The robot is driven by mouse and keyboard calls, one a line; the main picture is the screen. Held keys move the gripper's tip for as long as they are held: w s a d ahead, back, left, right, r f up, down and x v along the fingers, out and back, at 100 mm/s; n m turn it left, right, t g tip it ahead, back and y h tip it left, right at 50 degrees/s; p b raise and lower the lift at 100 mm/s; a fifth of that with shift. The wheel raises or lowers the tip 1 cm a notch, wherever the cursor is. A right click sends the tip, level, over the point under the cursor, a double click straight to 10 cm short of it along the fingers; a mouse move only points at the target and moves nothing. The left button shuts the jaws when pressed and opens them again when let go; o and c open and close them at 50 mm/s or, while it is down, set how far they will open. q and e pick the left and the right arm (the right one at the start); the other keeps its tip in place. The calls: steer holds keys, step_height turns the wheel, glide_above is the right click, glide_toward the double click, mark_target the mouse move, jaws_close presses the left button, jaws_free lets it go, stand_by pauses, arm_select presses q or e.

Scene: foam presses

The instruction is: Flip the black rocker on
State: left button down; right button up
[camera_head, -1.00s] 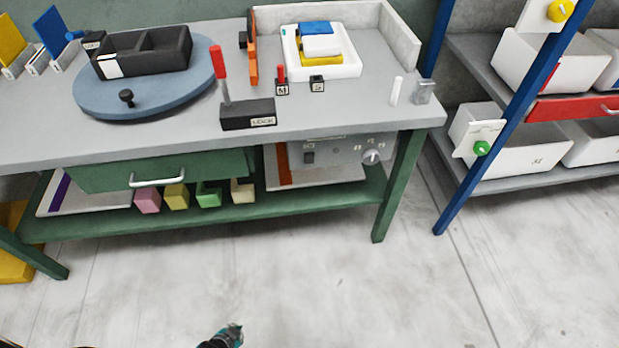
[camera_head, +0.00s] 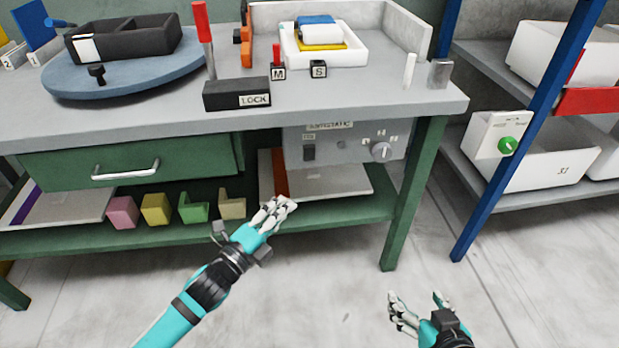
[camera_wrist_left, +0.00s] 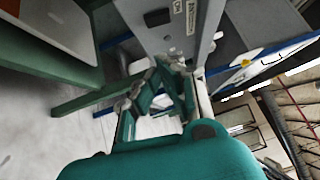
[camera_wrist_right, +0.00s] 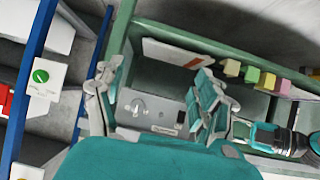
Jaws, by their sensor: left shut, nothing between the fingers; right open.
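The black rocker (camera_head: 308,152) is a small upright dark switch on the left of a grey control panel (camera_head: 345,149) hung under the bench top. A dark switch, likely the same rocker, shows at the top of the left wrist view (camera_wrist_left: 157,17). My left gripper (camera_head: 280,208) is shut and empty, below and slightly left of the rocker and apart from it. My right gripper (camera_head: 418,300) is open and empty, low and right of the bench leg. The right wrist view shows the panel (camera_wrist_right: 140,118) between its spread fingers. The rocker's on or off position is too small to tell.
A grey knob (camera_head: 381,151) sits right of the rocker on the panel. The green bench leg (camera_head: 410,200) stands to the right, and the lower shelf (camera_head: 330,210) lies below. A drawer handle (camera_head: 125,170) is at left. Floor in front is clear.

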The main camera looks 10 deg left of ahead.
mark_target(309, 153)
arm_select(q)
steer(key=shift+s+d+r+m, duration=0.15)
steer(key=shift+d+r+m, duration=0.15)
steer(key=shift+r, duration=0.2)
arm_select(e)
steer(key=shift+s+r, duration=0.1)
steer(key=shift+r, duration=0.4)
arm_select(q)
steer(key=shift+w+a+r+b+x, duration=0.15)
steer(key=shift+a+b+x, duration=0.35)
steer(key=shift+x, duration=1.65)
steer(key=shift+w+a+b+x, duration=0.25)
steer(key=shift+b+x, duration=0.3)
steer(key=shift+x, duration=1.6)
steer(key=shift+w+a+r+b+x, duration=0.15)
steer(key=shift+a+b+x, duration=0.35)
steer(key=shift+x, duration=1.6)
arm_select(e)
steer(key=w+a+r+t+y, duration=0.1)
steer(key=w+r+t, duration=0.1)
steer(key=r+t, duration=0.2)
steer(key=w+a+r+t+y, duration=0.1)
steer(key=r+t, duration=0.3)
steer(key=r, duration=0.4)
steer(key=shift+w+a+r+t+y, duration=0.3)
steer(key=shift+w+a+y, duration=0.1)
arm_select(q)
steer(key=shift+d, duration=0.1)
